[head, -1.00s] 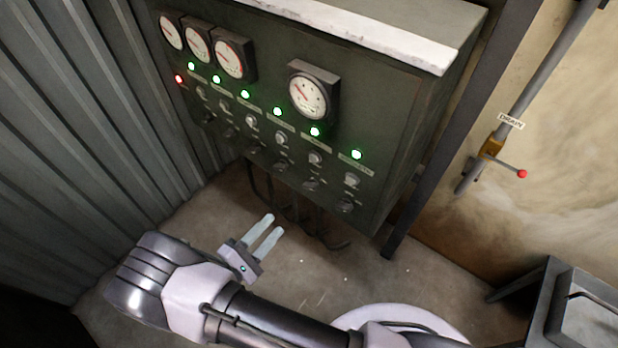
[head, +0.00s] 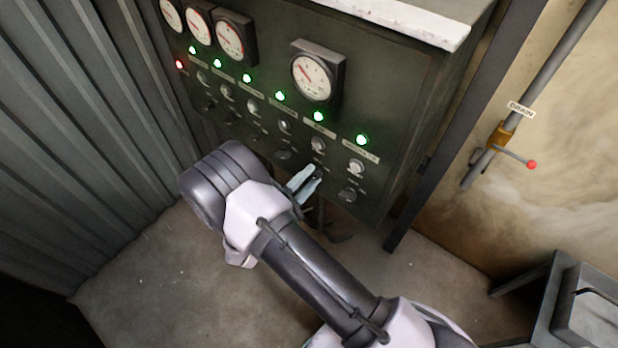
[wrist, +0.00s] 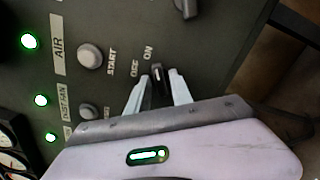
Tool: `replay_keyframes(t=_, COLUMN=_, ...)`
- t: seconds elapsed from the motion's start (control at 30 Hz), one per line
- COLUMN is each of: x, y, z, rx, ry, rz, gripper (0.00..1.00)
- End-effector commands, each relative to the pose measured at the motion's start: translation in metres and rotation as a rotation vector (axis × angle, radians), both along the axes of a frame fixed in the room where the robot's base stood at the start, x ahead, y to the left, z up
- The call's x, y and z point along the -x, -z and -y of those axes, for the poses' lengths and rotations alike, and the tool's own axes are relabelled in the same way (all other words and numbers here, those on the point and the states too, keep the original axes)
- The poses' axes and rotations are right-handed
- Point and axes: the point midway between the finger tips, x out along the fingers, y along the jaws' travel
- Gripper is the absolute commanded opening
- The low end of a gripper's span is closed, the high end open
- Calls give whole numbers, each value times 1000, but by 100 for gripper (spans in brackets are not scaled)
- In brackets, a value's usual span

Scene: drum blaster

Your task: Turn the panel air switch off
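The panel air switch is a dark rotary knob (wrist: 157,88) below the AIR label (wrist: 57,45) and a grey START button (wrist: 90,56). Words OFF and ON stand beside it, and its tip lies nearer ON. The AIR lamp (wrist: 29,41) glows green; it also shows in the head view (head: 318,116). My gripper (wrist: 158,84) is open, with one pale finger on each side of the knob. I cannot tell whether the fingers touch it. In the head view my gripper (head: 305,180) is at the panel's lower row, partly covering the knob.
The dark control panel (head: 400,110) carries several gauges, green lamps, buttons and similar knobs. Another knob (head: 348,194) sits right of my gripper. A drain valve with a red-tipped lever (head: 515,157) is on the right wall. The floor left of my arm is clear.

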Motion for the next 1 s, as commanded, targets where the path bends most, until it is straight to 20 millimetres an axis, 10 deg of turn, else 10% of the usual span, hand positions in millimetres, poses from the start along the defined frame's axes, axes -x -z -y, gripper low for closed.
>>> replay_keyframes(t=0.1, x=0, y=0, z=0, rx=0, ry=0, rz=0, gripper=0)
replay_keyframes(t=1.0, x=0, y=0, z=0, rx=375, ry=0, rz=-293, gripper=0)
